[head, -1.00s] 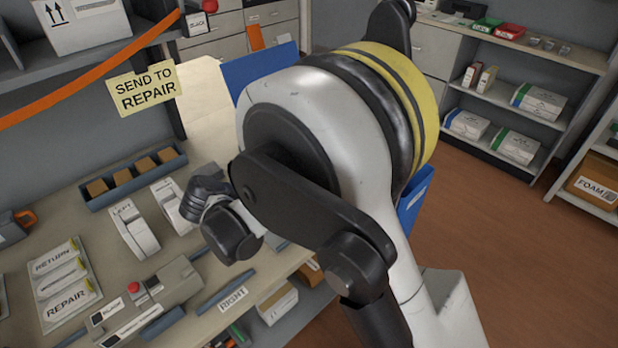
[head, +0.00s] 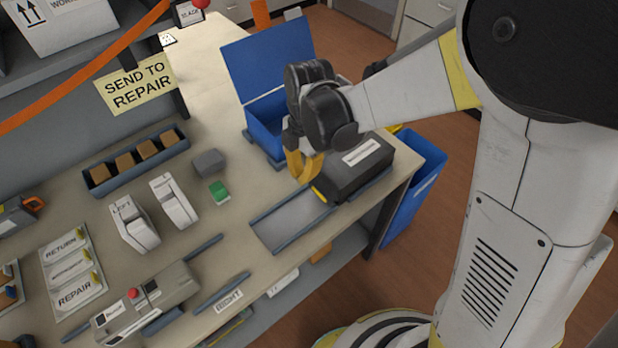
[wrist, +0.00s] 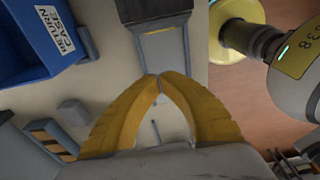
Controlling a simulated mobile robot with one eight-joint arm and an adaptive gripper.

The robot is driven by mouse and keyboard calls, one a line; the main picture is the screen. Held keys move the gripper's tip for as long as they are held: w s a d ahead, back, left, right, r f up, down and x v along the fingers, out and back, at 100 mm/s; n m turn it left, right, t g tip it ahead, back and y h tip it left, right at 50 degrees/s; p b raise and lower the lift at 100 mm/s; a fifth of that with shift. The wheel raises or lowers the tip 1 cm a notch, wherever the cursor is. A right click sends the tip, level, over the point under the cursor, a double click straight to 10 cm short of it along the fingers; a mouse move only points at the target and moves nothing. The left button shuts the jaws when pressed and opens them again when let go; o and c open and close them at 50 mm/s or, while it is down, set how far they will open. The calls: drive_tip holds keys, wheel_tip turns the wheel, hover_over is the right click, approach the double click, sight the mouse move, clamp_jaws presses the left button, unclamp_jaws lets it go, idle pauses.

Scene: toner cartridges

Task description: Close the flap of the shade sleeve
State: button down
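A dark box-shaped sleeve (head: 352,168) with a white label lies on a grey railed tray at the table's right edge; I take it as the shade sleeve. Its near end has a yellow edge. In the wrist view the dark sleeve (wrist: 155,10) is at the top, ahead of my fingers. I cannot tell how its flap stands. My gripper (head: 303,172) has yellow fingers and hangs just left of the sleeve's near end. In the wrist view my gripper (wrist: 160,76) has its fingertips together with nothing seen between them, apart from the sleeve in the picture.
The grey tray (head: 292,222) is bare in front of the sleeve. A blue open case (head: 268,128), labelled return case in the wrist view, stands behind my gripper. A blue bin (head: 418,195) is beside the table. A green block (head: 219,192) and grey block (head: 208,162) lie left.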

drive_tip(key=b, duration=0.4)
approach(309, 201)
drive_tip(key=a+f, duration=0.1)
drive_tip(key=f, duration=0.1)
drive_tip(key=s+a+f, duration=0.1)
drive_tip(key=f, duration=0.1)
drive_tip(key=s+a+f, duration=0.1)
drive_tip(key=f, duration=0.1)
drive_tip(key=shift+s+a, duration=0.15)
drive_tip(key=shift+s, duration=0.05)
drive_tip(key=shift+w+d+f+b, duration=0.1)
drive_tip(key=shift+w+d+b, duration=0.1)
drive_tip(key=shift+w+d, duration=0.25)
drive_tip(key=shift+w+d+f+b, duration=0.15)
drive_tip(key=shift+w+d, duration=0.1)
drive_tip(key=shift+d, duration=0.3)
drive_tip(key=shift+w+d, duration=0.35)
drive_tip(key=shift+d, duration=0.15)
